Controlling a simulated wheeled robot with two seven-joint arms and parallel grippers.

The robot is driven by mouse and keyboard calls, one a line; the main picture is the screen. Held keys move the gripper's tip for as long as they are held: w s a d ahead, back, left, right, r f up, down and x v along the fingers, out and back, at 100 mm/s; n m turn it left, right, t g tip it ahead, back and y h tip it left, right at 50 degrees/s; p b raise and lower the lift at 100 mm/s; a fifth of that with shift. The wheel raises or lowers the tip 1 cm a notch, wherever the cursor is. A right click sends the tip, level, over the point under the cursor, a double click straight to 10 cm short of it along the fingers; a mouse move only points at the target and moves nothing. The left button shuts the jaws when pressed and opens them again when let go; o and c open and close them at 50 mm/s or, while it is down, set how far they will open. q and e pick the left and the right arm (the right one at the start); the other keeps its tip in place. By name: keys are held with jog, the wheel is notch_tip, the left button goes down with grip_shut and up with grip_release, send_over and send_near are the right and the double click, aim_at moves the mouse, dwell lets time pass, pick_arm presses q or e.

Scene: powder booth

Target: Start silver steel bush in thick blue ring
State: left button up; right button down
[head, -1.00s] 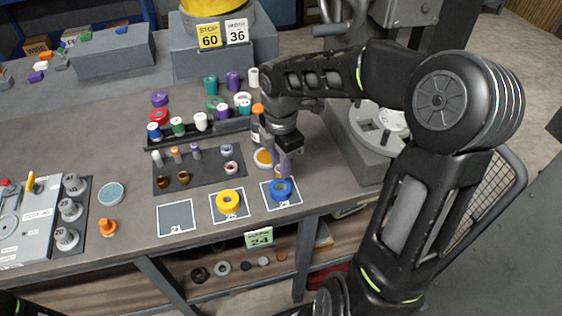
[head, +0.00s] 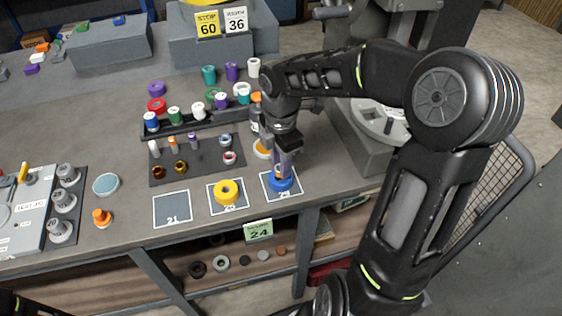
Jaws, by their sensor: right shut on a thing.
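The thick blue ring (head: 281,183) lies flat on the rightmost marked square at the bench's front edge. My right gripper (head: 284,168) points down just above the ring, and its fingers cover part of the ring. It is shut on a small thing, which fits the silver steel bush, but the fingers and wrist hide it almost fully. I cannot tell whether its lower end touches the ring or has entered the bore. My left gripper is out of view.
A yellow ring (head: 227,192) sits on the square to the left, and square 21 (head: 173,209) is empty. A dark mat (head: 206,161) holds small bushes and pins.

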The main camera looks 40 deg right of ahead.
jog(key=shift+f+b, duration=0.5)
jog(key=shift+f, duration=0.35)
jog(key=c, duration=1.1)
grip_release()
jog(key=shift+r+b, duration=0.35)
jog(key=shift+r, duration=3.6)
